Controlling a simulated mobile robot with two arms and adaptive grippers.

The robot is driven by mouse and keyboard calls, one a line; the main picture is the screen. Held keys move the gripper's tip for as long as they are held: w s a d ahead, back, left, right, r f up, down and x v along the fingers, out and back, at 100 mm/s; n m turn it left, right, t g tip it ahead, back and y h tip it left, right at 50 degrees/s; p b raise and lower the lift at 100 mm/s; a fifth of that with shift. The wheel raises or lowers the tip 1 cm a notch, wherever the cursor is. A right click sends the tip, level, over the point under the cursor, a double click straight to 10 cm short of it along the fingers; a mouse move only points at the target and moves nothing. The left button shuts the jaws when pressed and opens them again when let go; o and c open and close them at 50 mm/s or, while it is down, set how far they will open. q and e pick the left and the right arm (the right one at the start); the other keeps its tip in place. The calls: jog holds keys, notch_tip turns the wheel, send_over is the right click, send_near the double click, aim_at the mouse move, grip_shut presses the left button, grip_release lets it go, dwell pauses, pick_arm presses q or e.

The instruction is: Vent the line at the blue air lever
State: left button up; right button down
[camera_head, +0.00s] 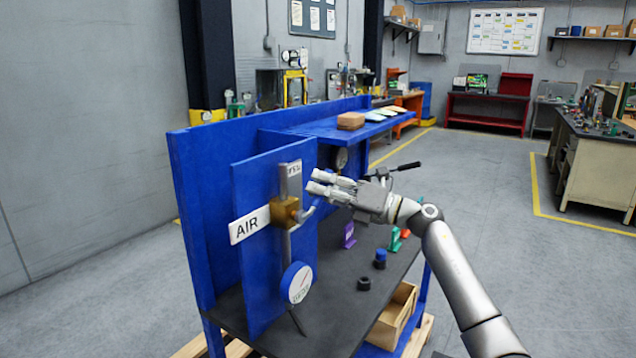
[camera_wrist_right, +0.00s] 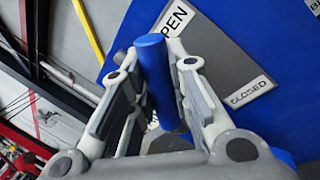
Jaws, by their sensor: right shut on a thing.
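The blue air lever (camera_wrist_right: 158,85) stands between the fingers of my right gripper (camera_wrist_right: 160,95) in the right wrist view, and the gripper is shut on it. In the head view, my right gripper (camera_head: 318,184) is in front of the blue panel, just right of the brass valve body (camera_head: 284,212). The lever's grip is mostly hidden there. An OPEN label (camera_wrist_right: 175,18) and a CLOSED label (camera_wrist_right: 249,91) show behind the lever; its grip appears nearer the OPEN label. The white AIR sign (camera_head: 249,226) is left of the valve. My left gripper is not in view.
A round gauge (camera_head: 298,283) sits below the valve. The dark bench top (camera_head: 335,295) holds black and blue caps (camera_head: 380,256) and a purple part (camera_head: 349,236). A blue shelf (camera_head: 335,127) projects behind.

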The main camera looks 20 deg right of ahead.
jog(key=shift+w+d+f+m+t, duration=0.15)
jog(key=shift+d+f+m+t, duration=0.1)
jog(key=shift+m, duration=0.35)
jog(key=shift+w+d+f+m+t, duration=0.15)
jog(key=shift+f+m, duration=0.1)
jog(key=shift+m, duration=0.35)
jog(key=shift+w+d+f+m+t+h+p, duration=0.2)
jog(key=shift+f+m+t+h+p, duration=0.4)
jog(key=shift+m, duration=0.95)
jog(key=shift+w+d+f+m+t+h+p, duration=0.2)
jog(key=shift+f+m+p, duration=0.65)
jog(key=shift+m, duration=0.75)
jog(key=shift+w+d+f+m+t+h+p, duration=0.15)
jog(key=shift+f+m+t+p, duration=0.6)
jog(key=shift+m, duration=0.8)
jog(key=shift+s+f+g, duration=0.1)
jog(key=shift+f+g, duration=0.15)
jog(key=c, duration=1.3)
grip_release()
jog(key=shift+c, duration=0.2)
jog(key=v, duration=1.2)
